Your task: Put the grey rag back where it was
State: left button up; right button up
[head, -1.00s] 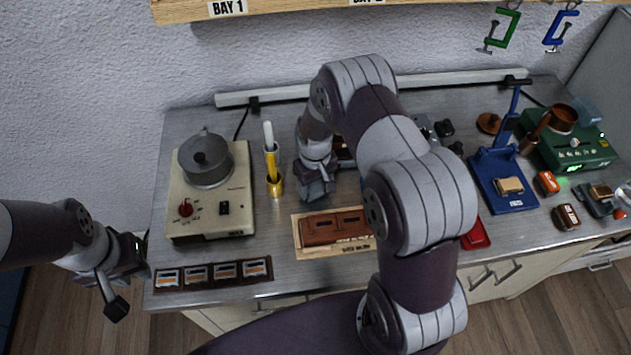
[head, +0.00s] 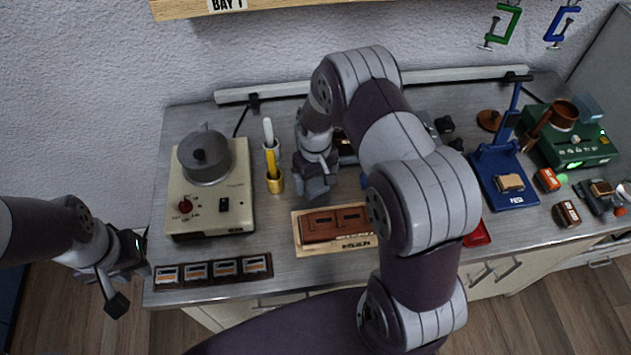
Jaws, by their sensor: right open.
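I cannot make out the grey rag in the head view; it may be hidden behind my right arm. My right gripper (head: 317,192) is open and points down over the bench, just behind a pale board (head: 302,244) carrying a brown wooden block (head: 320,227). I see nothing held in it, though the space between its fingers is hard to see. My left gripper (head: 131,288) is open and empty, off the left front corner of the bench.
On the metal bench (head: 275,215), a beige hotplate (head: 243,195) carries a grey pot (head: 205,157). Next to it are a brass cup (head: 275,184) and a dark strip of labelled blocks (head: 212,270). A blue stand (head: 510,190) and a green machine (head: 585,150) are at right. My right arm covers the middle.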

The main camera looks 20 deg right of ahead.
aim_at(315, 185)
notch_tip(315, 185, up, 10)
jog(key=b, duration=0.2)
jog(key=s+a+r, duration=0.1)
jog(key=s+r, duration=0.1)
jog(key=s, duration=0.5)
jog(key=s+a+r+m+t, duration=0.1)
jog(key=s+a+r, duration=0.1)
jog(key=s, duration=0.6)
jog(key=shift+s+a+r, duration=0.15)
jog(key=shift+a+r, duration=0.1)
jog(key=shift+r, duration=0.05)
jog(key=shift+s, duration=0.1)
